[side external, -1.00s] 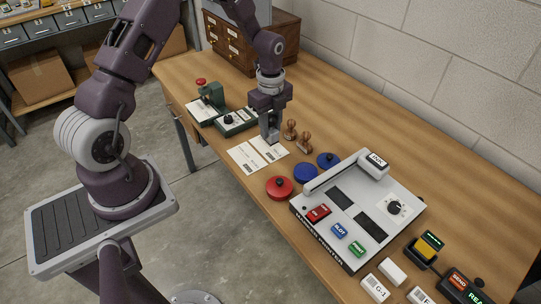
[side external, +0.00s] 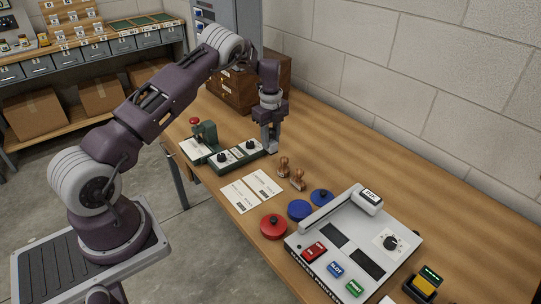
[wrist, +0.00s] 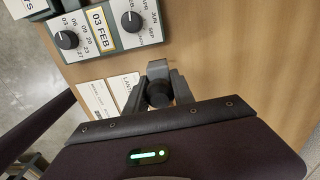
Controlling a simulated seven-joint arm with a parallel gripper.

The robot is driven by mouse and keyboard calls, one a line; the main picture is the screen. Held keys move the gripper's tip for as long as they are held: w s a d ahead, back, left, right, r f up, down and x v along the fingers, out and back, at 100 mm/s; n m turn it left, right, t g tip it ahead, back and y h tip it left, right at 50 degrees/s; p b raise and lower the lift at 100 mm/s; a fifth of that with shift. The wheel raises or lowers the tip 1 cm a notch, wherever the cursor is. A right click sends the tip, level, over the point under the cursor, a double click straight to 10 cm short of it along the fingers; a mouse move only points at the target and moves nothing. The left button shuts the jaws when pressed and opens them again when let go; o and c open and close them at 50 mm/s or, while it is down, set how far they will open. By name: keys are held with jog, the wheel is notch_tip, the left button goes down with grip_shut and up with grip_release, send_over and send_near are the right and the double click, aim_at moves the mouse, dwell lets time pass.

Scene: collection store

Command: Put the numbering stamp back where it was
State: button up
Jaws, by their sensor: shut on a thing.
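My gripper (side external: 270,143) is shut on a small grey and black thing (wrist: 158,94), which looks like the numbering stamp. In the wrist view it sits between the fingers, with a dark round knob and a grey end. In the side view the fingers hide most of it, low over the table (side external: 335,150) just right of the green dial box (side external: 236,156). I cannot tell whether its base touches the table. Two printed cards (side external: 240,196) lie nearer the table's front edge. They show partly left of my gripper in the wrist view (wrist: 95,99).
Two wooden-handled stamps (side external: 283,168) stand close to my gripper. A green press (side external: 205,134) with a red knob is left of the dial box. Red (side external: 273,226) and blue (side external: 299,210) round pads and a white machine (side external: 354,238) lie nearer.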

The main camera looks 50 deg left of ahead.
aim_at(270, 151)
notch_tip(270, 151, down, 5)
jog(key=shift+r, duration=0.1)
jog(key=o, duration=1.1)
